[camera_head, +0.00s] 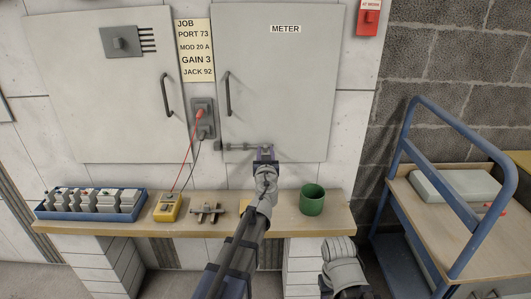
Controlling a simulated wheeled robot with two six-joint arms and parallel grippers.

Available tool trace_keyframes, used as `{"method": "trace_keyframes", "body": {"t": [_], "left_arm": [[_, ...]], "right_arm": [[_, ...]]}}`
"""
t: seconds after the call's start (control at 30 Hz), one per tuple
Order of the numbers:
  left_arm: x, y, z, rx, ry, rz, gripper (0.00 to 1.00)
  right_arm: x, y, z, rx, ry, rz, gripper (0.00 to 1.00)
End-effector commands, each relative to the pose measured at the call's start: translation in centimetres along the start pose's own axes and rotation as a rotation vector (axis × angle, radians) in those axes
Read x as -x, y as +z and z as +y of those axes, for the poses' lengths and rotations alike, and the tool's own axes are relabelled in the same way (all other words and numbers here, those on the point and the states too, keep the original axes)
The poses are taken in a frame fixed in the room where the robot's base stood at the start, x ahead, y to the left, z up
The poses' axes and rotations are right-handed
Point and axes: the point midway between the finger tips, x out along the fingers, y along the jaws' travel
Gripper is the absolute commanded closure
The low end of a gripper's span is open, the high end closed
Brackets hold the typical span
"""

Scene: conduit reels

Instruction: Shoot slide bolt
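The slide bolt (234,147) is a grey horizontal bar at the lower left of the METER door (285,70). Its left end reaches past the door's edge onto the wall side. Part of the bolt's right end is hidden by the gripper. Part of my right arm shows at the bottom, right of centre; its fingers are not visible.
A wooden shelf (230,222) below holds a blue tray (85,213) of several grey modules, a yellow meter (168,208), a grey metal piece (206,212) and a green cup (312,200). Red and black leads run to a wall socket (203,118). A blue-railed cart (440,230) stands right.

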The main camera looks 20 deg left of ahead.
Motion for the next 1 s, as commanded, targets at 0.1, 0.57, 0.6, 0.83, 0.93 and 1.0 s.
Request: {"method": "trace_keyframes", "body": {"t": [0.1, 0.57, 0.6, 0.83, 0.93, 1.0], "left_arm": [[0.01, 0.0, 0.0, 0.0, 0.0, 0.0, 0.77], [0.01, 0.0, 0.01, 0.0, 0.0, 0.0, 1.0], [0.01, 0.0, 0.01, 0.0, 0.0, 0.0, 1.0], [0.01, 0.0, 0.01, 0.0, 0.0, 0.0, 1.0], [0.01, 0.0, 0.01, 0.0, 0.0, 0.0, 1.0], [0.01, 0.0, 0.01, 0.0, 0.0, 0.0, 1.0]], "right_arm": [[0.0, 0.0, 0.0, 0.0, 0.0, 0.0, 0.47], [0.0, 0.0, 0.0, 0.0, 0.0, 0.0, 0.47], [0.0, 0.0, 0.0, 0.0, 0.0, 0.0, 0.47], [0.0, 0.0, 0.0, 0.0, 0.0, 0.0, 0.47], [0.0, 0.0, 0.0, 0.0, 0.0, 0.0, 0.47], [0.0, 0.0, 0.0, 0.0, 0.0, 0.0, 0.47]]}}
